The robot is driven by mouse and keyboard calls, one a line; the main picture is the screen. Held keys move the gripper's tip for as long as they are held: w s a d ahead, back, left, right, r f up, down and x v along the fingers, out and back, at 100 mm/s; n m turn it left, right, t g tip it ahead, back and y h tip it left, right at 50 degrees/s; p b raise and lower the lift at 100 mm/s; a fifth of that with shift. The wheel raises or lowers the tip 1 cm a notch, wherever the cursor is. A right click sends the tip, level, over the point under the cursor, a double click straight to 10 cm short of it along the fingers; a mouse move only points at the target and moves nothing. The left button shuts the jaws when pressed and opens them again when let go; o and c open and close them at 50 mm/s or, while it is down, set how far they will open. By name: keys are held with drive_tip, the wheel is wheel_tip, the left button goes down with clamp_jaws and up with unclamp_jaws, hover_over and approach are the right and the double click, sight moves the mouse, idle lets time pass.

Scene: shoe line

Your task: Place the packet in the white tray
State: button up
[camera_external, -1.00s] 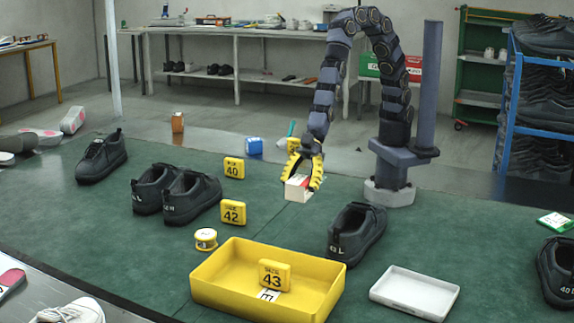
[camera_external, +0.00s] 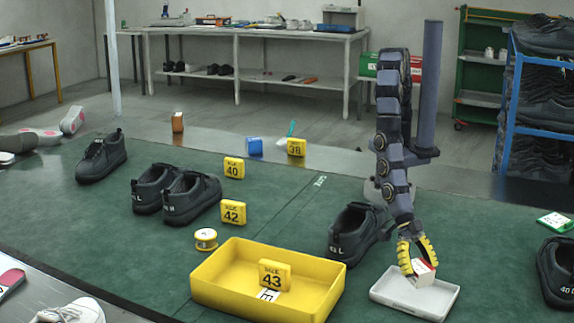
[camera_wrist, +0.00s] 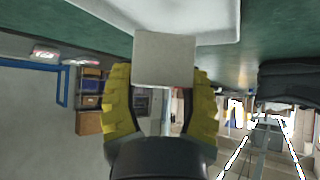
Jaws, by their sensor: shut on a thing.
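The packet (camera_external: 422,271) is a small white box with a red part on top. My gripper (camera_external: 417,258) has yellow fingers and is shut on it. In the external view the packet is over the white tray (camera_external: 388,294), near its back right part; I cannot tell whether it touches the tray floor. In the wrist view the packet (camera_wrist: 165,59) shows as a pale square between the yellow fingers (camera_wrist: 163,95), with the white tray (camera_wrist: 215,22) close beyond it. The tray's visible floor is otherwise empty.
A yellow tray (camera_external: 212,289) holding a yellow size-43 block (camera_external: 275,275) stands left of the white tray. A dark shoe (camera_external: 352,236) is just behind and left. Another dark shoe (camera_external: 558,272) is at the right edge. Green mat is clear between the tray and that shoe.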

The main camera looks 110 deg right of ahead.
sight(417, 283)
drive_tip(key=shift+f, duration=2.15)
drive_tip(key=shift+f, duration=0.1)
drive_tip(key=o, duration=1.1)
drive_tip(key=shift+c, duration=0.2)
